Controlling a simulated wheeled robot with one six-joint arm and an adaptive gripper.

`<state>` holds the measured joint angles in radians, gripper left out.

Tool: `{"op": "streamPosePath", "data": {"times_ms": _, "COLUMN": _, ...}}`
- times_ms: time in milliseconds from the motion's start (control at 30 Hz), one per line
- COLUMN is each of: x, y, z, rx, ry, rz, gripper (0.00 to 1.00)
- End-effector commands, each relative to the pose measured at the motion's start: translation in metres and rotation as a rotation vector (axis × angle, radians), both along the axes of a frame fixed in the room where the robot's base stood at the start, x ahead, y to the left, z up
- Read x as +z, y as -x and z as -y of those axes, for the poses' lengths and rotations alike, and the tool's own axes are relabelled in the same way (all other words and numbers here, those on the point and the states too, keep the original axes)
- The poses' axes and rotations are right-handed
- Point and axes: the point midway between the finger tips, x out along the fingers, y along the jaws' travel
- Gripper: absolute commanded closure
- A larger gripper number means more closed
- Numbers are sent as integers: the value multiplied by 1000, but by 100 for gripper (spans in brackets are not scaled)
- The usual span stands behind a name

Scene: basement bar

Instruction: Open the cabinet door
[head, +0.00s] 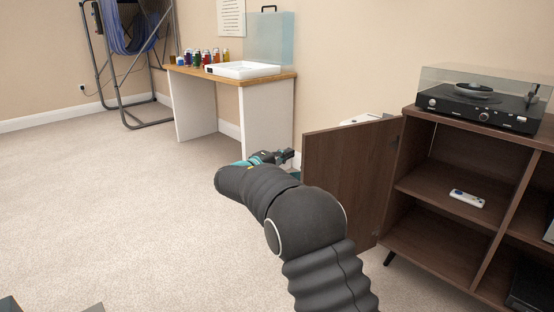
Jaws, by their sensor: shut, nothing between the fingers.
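The dark brown cabinet (430,244) stands at the right in the head view. Its left door (347,178) is swung wide open, out to the left from its hinged side, and the shelves inside show. My gripper (289,155) is shut and empty, just left of the door's outer edge in the picture. I cannot tell whether it touches the door. My arm hides the door's lower left part. No handle shows on the visible face of the door.
A turntable (480,106) with a clear lid sits on the cabinet top. A white remote (467,198) lies on a shelf inside. A wooden-topped desk (187,110) with several small bottles and a white tray (241,69) stands behind.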

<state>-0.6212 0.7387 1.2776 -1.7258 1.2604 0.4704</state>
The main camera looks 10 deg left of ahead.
Motion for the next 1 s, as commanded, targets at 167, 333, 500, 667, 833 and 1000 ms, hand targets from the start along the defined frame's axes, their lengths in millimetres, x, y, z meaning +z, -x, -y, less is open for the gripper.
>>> {"op": "streamPosePath", "data": {"times_ms": 167, "x": 0, "y": 6, "z": 11, "rx": 1, "ry": 0, "rz": -1, "gripper": 100}}
{"op": "streamPosePath", "data": {"times_ms": 333, "x": 0, "y": 19, "z": 20, "rx": 0, "ry": 0, "rz": -1, "gripper": 100}}
{"op": "streamPosePath", "data": {"times_ms": 500, "x": 0, "y": 26, "z": 26, "rx": 0, "ry": -1, "rz": -1, "gripper": 100}}
{"op": "streamPosePath", "data": {"times_ms": 667, "x": 0, "y": 28, "z": 27, "rx": 0, "ry": 0, "rz": 0, "gripper": 100}}
{"op": "streamPosePath", "data": {"times_ms": 833, "x": 0, "y": 28, "z": 27, "rx": 0, "ry": -1, "rz": -1, "gripper": 100}}
{"op": "streamPosePath", "data": {"times_ms": 1000, "x": -2, "y": 29, "z": 21, "rx": 12, "ry": -1, "rz": 0, "gripper": 100}}
